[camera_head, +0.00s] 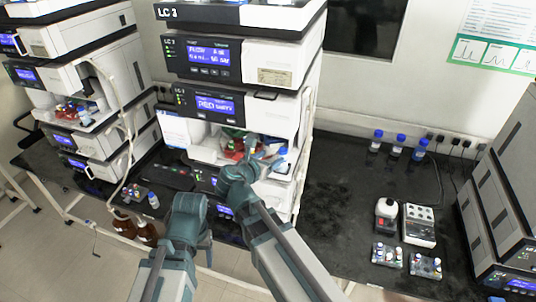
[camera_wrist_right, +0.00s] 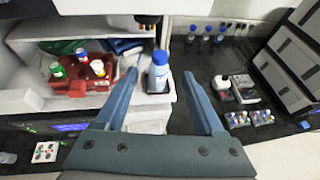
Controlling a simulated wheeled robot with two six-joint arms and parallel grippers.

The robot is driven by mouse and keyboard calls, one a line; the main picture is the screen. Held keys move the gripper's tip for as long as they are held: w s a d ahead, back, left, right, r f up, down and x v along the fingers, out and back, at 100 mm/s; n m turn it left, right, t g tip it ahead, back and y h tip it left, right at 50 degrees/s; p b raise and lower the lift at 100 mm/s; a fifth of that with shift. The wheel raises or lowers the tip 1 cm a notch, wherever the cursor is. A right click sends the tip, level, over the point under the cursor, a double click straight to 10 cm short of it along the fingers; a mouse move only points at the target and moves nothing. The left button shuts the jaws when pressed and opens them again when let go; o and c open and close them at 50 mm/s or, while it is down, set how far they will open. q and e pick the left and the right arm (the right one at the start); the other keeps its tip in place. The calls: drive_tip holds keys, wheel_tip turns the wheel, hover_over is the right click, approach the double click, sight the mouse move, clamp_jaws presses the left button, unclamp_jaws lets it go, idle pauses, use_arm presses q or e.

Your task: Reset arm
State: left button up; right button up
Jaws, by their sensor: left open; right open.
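My right gripper (camera_wrist_right: 160,73) is open and empty in the right wrist view, its two blue-grey fingers apart. A clear bottle with a blue cap (camera_wrist_right: 158,74) shows between the fingers, on a white ledge of the middle stack; I cannot tell how far beyond the tips it is. In the head view the right gripper (camera_head: 262,163) reaches to the front of this stack's open bay, next to the bottle (camera_head: 282,160). My left gripper (camera_head: 190,203) is lower and left of it, in front of the bench, open; its fingers are hard to make out and nothing shows in it.
The open bay holds a red tray (camera_wrist_right: 92,80) with several small capped bottles. Another stack (camera_head: 85,90) stands at left, grey units (camera_head: 495,215) at right. Blue-capped bottles (camera_head: 397,145), a small white device (camera_head: 419,224) and vial racks (camera_head: 387,254) stand on the dark bench (camera_head: 335,210).

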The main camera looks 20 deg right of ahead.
drive_tip(key=s+a+f+m+g+y+b, duration=0.2)
drive_tip(key=s+f+m+b, duration=0.3)
drive_tip(key=f, duration=0.4)
drive_tip(key=s+a+f+m+g+y+b, duration=0.1)
drive_tip(key=s+a+f+m+g+b, duration=0.2)
drive_tip(key=f+m, duration=0.4)
drive_tip(key=s+a+f+m+g+y+b, duration=0.2)
drive_tip(key=s+a+f+m+b, duration=0.2)
drive_tip(key=s+a+f+m, duration=0.1)
drive_tip(key=s+a+f+m+g+y+b, duration=0.2)
drive_tip(key=s+a+f+m+y+b, duration=0.1)
drive_tip(key=f, duration=0.6)
drive_tip(key=s+a+m+b, duration=0.1)
drive_tip(key=s+m+b, duration=0.1)
drive_tip(key=s+m, duration=0.1)
drive_tip(key=shift+s+a+f+g, duration=0.3)
drive_tip(key=shift+s+a+g, duration=0.05)
drive_tip(key=shift+s+g, duration=0.1)
